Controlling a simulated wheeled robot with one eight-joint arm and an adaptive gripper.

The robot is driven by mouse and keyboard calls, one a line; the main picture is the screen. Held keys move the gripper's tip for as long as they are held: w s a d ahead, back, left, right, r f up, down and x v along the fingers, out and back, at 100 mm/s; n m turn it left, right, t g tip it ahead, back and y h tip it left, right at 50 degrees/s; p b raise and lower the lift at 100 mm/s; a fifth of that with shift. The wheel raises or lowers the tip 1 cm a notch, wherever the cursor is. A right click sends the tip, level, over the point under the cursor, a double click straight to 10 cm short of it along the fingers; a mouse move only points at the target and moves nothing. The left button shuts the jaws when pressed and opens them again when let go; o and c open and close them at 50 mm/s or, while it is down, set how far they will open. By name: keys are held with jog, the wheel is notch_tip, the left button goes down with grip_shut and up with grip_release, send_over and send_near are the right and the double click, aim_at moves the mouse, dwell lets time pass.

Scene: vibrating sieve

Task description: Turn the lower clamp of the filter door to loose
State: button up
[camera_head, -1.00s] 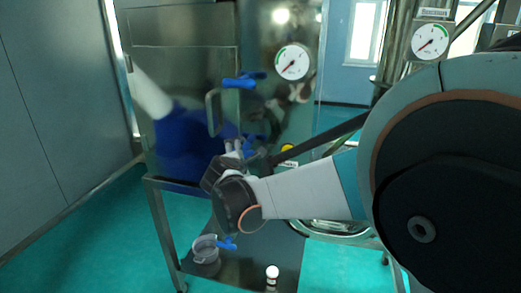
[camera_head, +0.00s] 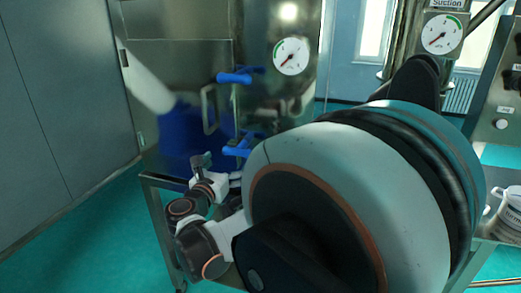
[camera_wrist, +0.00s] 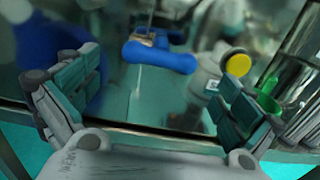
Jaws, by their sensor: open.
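The filter door (camera_head: 180,100) is a shiny metal panel with a bar handle (camera_head: 209,108). The lower clamp (camera_head: 237,149) is a blue lever at the door's right side in the head view, partly hidden below by my arm. In the wrist view the blue lever (camera_wrist: 160,57) lies roughly level across the picture, ahead of my fingers and between them. My gripper (camera_wrist: 153,80) is open and empty, its two fingers spread either side of the lever, with no contact visible. In the head view my arm's wrist links show below the lower clamp; the fingers are not clear there.
The upper blue clamp (camera_head: 236,77) sits above the lower one, beside a round gauge (camera_head: 291,56). A yellow round part (camera_wrist: 238,65) and a green part (camera_wrist: 268,104) are at right in the wrist view. Green floor (camera_head: 80,235) is clear at left.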

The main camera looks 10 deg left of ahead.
jog(key=w, duration=0.4)
jog(key=w+b, duration=0.1)
jog(key=w, duration=0.1)
jog(key=shift+w+d, duration=0.25)
jog(key=shift+w, duration=0.1)
jog(key=c, duration=1)
